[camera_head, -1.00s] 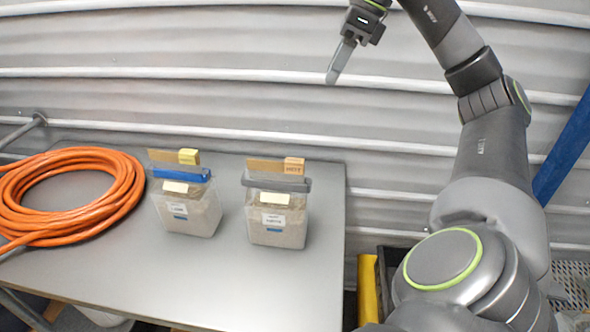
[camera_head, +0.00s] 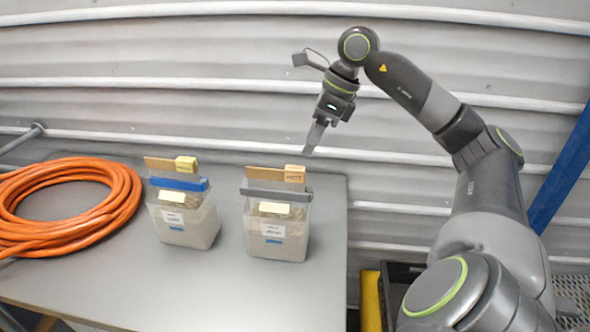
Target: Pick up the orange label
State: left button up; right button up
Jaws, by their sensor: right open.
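The orange label (camera_head: 295,173) sits at the right end of a flat brown strip (camera_head: 264,172) that stands at the top of the right-hand clear container. That container (camera_head: 277,238) has a grey bar across its top and holds a pale brown material. My right gripper (camera_head: 313,141) points down, just above and slightly right of the orange label in the picture, apart from it. It is open and empty, though seen edge-on. My left gripper is not in view.
A similar container (camera_head: 186,226) with a blue bar (camera_head: 178,183) and a yellow label (camera_head: 186,165) stands to the left. A coiled orange hose (camera_head: 130,205) lies at the table's left. The grey table (camera_head: 200,290) is clear in front. A corrugated wall (camera_head: 150,60) rises behind.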

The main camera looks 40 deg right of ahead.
aim_at(295, 168)
jog(key=p+x, duration=0.1)
jog(key=x, duration=0.1)
jog(key=shift+a+f, duration=0.25)
jog(key=p+x, duration=0.2)
jog(key=x, duration=0.1)
jog(key=shift+w+a, duration=0.15)
jog(key=shift+w+a+f, duration=0.15)
jog(key=shift+f, duration=0.5)
grip_shut()
jog(key=shift+r, duration=0.1)
